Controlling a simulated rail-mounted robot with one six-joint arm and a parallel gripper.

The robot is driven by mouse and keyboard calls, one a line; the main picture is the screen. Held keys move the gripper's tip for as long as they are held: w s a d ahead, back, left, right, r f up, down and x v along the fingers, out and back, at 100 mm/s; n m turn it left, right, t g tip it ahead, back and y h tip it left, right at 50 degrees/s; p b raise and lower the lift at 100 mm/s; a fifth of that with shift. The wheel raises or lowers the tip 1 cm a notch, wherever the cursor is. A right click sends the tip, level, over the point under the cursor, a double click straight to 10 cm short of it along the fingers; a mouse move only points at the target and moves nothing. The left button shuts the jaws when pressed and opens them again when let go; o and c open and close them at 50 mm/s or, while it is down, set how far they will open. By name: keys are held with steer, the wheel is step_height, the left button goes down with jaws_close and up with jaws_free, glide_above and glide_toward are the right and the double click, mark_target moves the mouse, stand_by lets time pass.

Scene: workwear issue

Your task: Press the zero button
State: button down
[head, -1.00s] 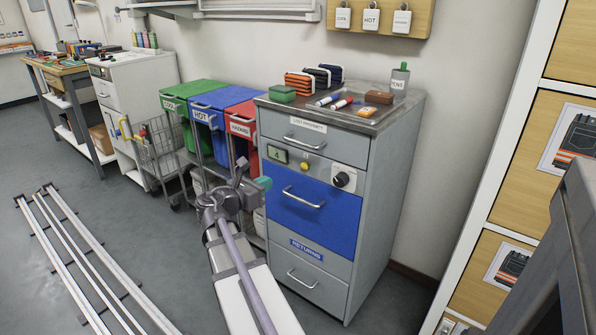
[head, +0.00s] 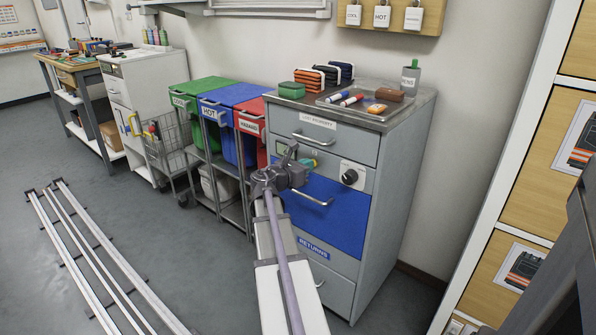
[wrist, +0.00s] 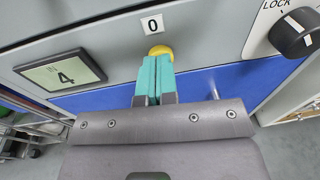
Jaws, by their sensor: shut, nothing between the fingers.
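The yellow zero button (wrist: 160,51) shows in the wrist view on the grey cabinet panel, just under a white label marked "0" (wrist: 152,25). My gripper (wrist: 155,62) is shut and empty, its teal fingertips together at the button's lower edge; I cannot tell whether they touch it. A small display (wrist: 62,73) left of the button reads 4. In the head view my gripper (head: 306,164) is in front of the cabinet (head: 392,200) and largely hides the button there.
A black LOCK knob (wrist: 294,33) sits right of the button. A blue drawer (head: 325,215) with a bar handle (head: 311,197) lies just below. Bins in green, blue (head: 228,108) and red stand to the left. Pens and pouches lie on the cabinet top.

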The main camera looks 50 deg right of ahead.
steer(key=shift+d, duration=0.15)
steer(key=shift+d+r, duration=0.1)
steer(key=shift+d, duration=0.65)
steer(key=w+a+r+p, duration=0.1)
steer(key=w+a, duration=0.1)
steer(key=a, duration=1.2)
steer(key=shift+a, duration=0.2)
